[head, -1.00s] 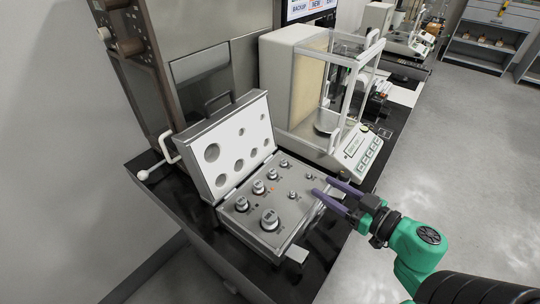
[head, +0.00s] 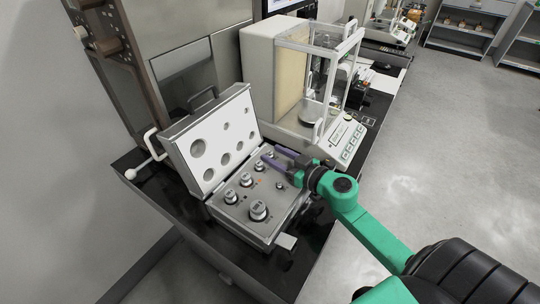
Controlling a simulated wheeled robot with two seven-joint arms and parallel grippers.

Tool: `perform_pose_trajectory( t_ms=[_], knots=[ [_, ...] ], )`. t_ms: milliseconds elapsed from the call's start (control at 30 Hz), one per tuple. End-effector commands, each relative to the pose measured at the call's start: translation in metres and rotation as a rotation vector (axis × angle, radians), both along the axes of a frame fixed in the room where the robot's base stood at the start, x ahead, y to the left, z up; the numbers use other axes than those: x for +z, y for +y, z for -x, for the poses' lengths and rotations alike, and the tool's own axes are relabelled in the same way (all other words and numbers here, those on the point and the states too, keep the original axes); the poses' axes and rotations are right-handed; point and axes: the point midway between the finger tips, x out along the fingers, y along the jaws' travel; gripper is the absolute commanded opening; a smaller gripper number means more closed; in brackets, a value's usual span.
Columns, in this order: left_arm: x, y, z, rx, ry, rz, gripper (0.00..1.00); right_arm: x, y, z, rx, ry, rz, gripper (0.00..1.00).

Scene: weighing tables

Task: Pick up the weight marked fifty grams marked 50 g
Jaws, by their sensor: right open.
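The open weight case (head: 233,219) holds several silver knobbed weights in its grey tray. A large weight (head: 259,210) stands at the front, with a smaller weight (head: 231,196) to its left. Another weight (head: 246,180) and a smaller one (head: 259,166) run back along the lid side. The marks are too small to read, so I cannot tell which is the 50 g weight. My right gripper (head: 270,155) is open, its purple fingers over the back of the case near the small back weights, partly hiding that area. My left gripper is out of view.
The raised case lid (head: 214,140) stands along the left and back. A glass-sided balance (head: 310,100) with a keypad stands just behind the case. The black table (head: 150,196) has a little free room left of the case.

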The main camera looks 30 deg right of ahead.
Motion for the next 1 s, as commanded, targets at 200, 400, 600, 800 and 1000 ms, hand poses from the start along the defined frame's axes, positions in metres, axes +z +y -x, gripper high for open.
perform_pose_trajectory(
  t_ms=[200, 400, 600, 800, 1000],
  knots=[
    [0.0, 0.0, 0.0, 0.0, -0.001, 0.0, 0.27, 0.0, 0.0, 0.0, 0.0, 0.0, 0.0, 0.0],
    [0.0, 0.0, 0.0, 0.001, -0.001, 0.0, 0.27, 0.0, 0.0, 0.0, 0.0, 0.0, 0.0, 0.0],
    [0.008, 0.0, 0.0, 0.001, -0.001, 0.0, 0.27, 0.012, 0.0, 0.0, 0.002, -0.001, 0.003, 0.0],
    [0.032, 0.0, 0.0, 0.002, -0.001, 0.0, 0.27, 0.049, 0.0, 0.001, 0.004, 0.001, 0.004, 0.0],
    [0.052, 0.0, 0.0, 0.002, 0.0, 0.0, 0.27, 0.086, 0.001, 0.001, 0.005, 0.001, 0.004, 0.0]
  ],
)
